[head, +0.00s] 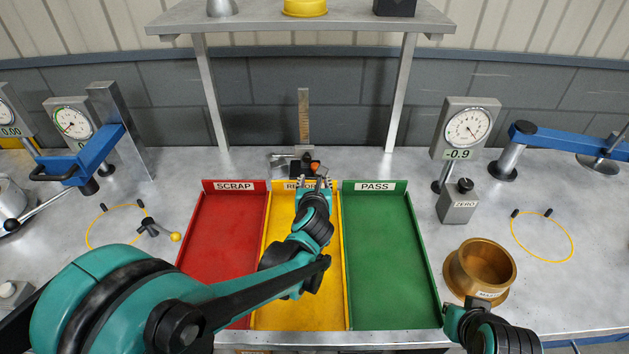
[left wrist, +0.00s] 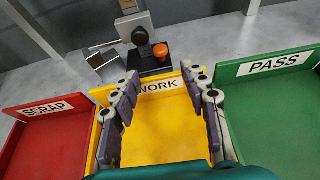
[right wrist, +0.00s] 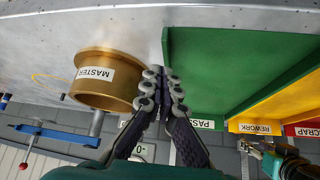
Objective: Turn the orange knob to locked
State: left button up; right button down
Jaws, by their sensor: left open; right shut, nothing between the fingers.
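The orange knob (head: 315,166) sits on a small dark block behind the middle tray, at the foot of an upright scale. In the left wrist view the orange knob (left wrist: 160,50) stands right of a round black knob (left wrist: 140,35). My left gripper (head: 314,183) is over the back end of the yellow tray, just in front of the knob. Its fingers (left wrist: 160,74) are open and empty, apart from the knob. My right gripper (right wrist: 163,73) is shut and empty, beside the brass cup. I cannot read any lock marking.
Red (head: 220,240), yellow (head: 275,315) and green (head: 385,250) trays lie empty. The brass MASTER cup (head: 460,283) stands right of the green tray. Dial gauges stand left (head: 72,122) and right (head: 468,127). A raised shelf (head: 350,17) spans the back on two posts.

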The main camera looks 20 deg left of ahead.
pick_arm(q)
jog(key=n+g+y+p, duration=0.2)
jog(key=n+y+p, duration=0.1)
send_near(315, 168)
jog(key=shift+w+a, duration=0.2)
jog(key=shift+w, duration=0.8)
pick_arm(e)
notch_tip(315, 168, up, 3)
pick_arm(q)
jog(key=n+g+y, duration=0.1)
jog(key=w+d+n+g+y+p, duration=0.2)
jog(key=shift+w+f, duration=0.25)
jog(key=d+n+g+y+p, duration=0.1)
jog(key=n+y, duration=0.1)
jog(key=shift+d+n, duration=0.4)
jog(key=shift+a+f, duration=0.3)
jog(key=b+x, duration=0.1)
jog(key=x, duration=0.6)
pick_arm(e)
jog(key=shift+r, duration=0.8)
pick_arm(q)
jog(key=shift+a, duration=0.1)
grip_shut()
